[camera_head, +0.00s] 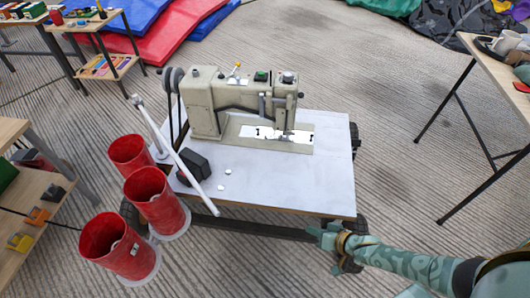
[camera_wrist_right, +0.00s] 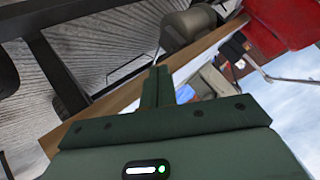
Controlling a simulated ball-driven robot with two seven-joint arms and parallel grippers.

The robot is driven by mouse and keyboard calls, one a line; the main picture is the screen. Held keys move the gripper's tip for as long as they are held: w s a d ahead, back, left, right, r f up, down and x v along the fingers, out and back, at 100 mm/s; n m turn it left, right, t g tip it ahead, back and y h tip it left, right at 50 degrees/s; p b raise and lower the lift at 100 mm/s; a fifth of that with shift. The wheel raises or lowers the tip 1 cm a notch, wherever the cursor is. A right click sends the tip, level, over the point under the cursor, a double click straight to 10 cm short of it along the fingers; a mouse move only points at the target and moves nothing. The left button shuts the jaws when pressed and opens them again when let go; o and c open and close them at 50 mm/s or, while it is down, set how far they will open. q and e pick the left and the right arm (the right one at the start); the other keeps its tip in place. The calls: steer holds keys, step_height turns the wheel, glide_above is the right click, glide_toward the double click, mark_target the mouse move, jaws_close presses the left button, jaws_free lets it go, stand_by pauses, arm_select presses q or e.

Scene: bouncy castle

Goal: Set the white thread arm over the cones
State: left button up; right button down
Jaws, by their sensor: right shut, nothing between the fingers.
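The white thread arm (camera_head: 190,176) is a thin rod reaching from a white post (camera_head: 148,122) at the left of the sewing table. It slants toward the front right, over the tabletop beside a black box, not above the cones. Three red cones stand at the table's left: a rear one (camera_head: 130,153), a middle one (camera_head: 157,202) and a front one (camera_head: 124,247). My right gripper (camera_head: 322,232) is near the table's front right edge, apart from the thread arm. In the wrist view its fingers (camera_wrist_right: 156,88) are shut and empty. My left gripper is out of view.
A beige sewing machine (camera_head: 225,100) stands on the white wheeled table (camera_head: 325,180). A black box (camera_head: 193,166) sits by the thread arm. Wooden shelves (camera_head: 38,195) stand at left, another table (camera_head: 495,70) at right. Floor in front is mostly clear.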

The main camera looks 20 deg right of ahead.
steer(key=w+a+r+m+t+y, duration=0.15)
steer(key=w+r+y, duration=0.4)
steer(key=r, duration=0.75)
steer(key=w+r+m+t+y, duration=0.1)
steer(key=w+r+m+y, duration=0.2)
steer(key=w+r, duration=0.75)
arm_select(q)
steer(key=b, duration=0.1)
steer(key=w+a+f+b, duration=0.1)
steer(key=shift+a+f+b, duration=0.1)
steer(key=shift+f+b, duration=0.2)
steer(key=shift+b, duration=0.05)
arm_select(e)
steer(key=w+a+r, duration=0.1)
steer(key=a+r, duration=0.1)
steer(key=a, duration=0.8)
steer(key=shift+w+a, duration=0.25)
steer(key=shift+w, duration=0.1)
